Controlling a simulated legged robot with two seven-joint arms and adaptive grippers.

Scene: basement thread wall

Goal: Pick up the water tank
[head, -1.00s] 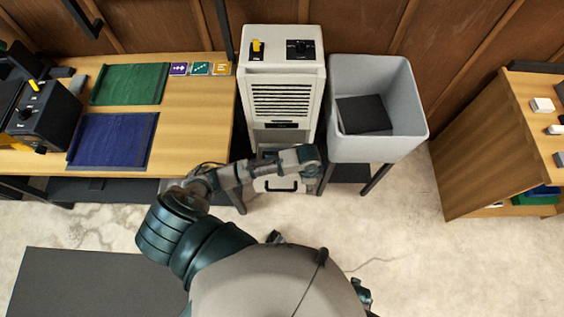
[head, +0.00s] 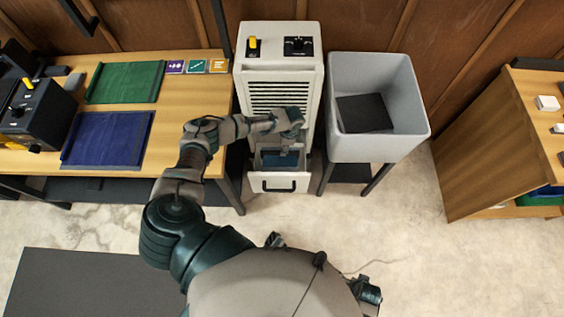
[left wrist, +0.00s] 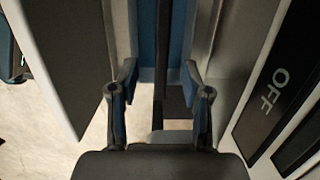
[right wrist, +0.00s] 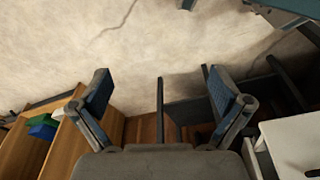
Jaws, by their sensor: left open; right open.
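The water tank (head: 281,160) shows bluish inside the pulled-out drawer (head: 281,184) at the foot of the pale dehumidifier-like cabinet (head: 259,73). The drawer front carries a dark handle. My left gripper (head: 287,150) hangs over the tank and hides part of it. In the left wrist view the left gripper (left wrist: 164,95) is open, with a dark bar (left wrist: 162,60) and blue surfaces showing between and beyond its fingers. I cannot tell whether the fingers touch anything. My right gripper (right wrist: 158,95) is open and empty in the right wrist view, above the floor.
A grey tub (head: 375,145) on dark legs stands right of the cabinet. A wooden table (head: 205,115) with green and blue cloths is on the left. Wooden shelving (head: 485,150) stands at the far right. The floor (head: 400,240) in front is clear.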

